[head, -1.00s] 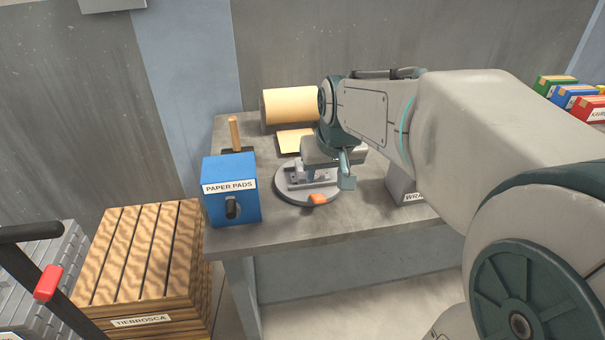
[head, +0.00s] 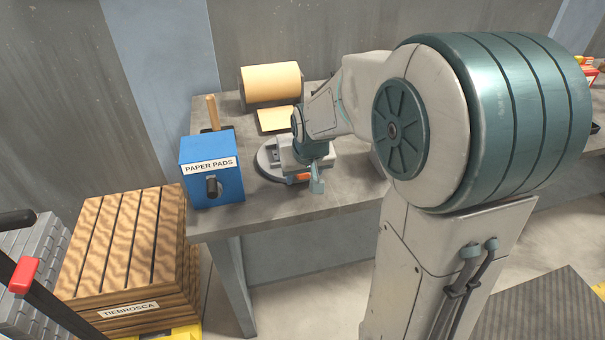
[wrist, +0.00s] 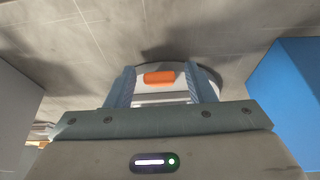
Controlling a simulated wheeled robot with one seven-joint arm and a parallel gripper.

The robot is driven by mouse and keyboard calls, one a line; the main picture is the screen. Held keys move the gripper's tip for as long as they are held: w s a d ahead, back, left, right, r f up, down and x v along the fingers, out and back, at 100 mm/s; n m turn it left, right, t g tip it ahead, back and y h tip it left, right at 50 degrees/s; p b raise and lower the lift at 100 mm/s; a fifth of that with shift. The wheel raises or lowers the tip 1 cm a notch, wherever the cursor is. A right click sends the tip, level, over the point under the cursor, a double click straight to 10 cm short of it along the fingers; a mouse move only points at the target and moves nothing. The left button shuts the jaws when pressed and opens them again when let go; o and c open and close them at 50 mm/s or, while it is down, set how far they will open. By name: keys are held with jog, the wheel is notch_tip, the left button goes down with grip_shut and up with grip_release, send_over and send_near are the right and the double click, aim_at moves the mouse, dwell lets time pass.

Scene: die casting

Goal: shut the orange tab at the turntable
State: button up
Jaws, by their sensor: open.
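The grey round turntable (head: 265,163) stands on the table, partly hidden behind my gripper in the head view. The orange tab (head: 303,177) sits at the turntable's front edge. In the wrist view the orange tab (wrist: 159,78) lies in the gap between my two fingers, over the turntable's rim (wrist: 205,78). My gripper (wrist: 160,88) is open, with a finger to each side of the tab; I cannot tell whether either touches it. In the head view my gripper (head: 313,178) is over the turntable's front right side.
A blue PAPER PADS box (head: 210,168) stands just left of the turntable; its side shows at right in the wrist view (wrist: 290,95). A paper roll (head: 270,84) and a tan pad (head: 276,119) lie behind. Bare table (head: 250,212) shows in front.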

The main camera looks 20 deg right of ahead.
jog(key=c, duration=1)
jog(key=shift+r, duration=0.1)
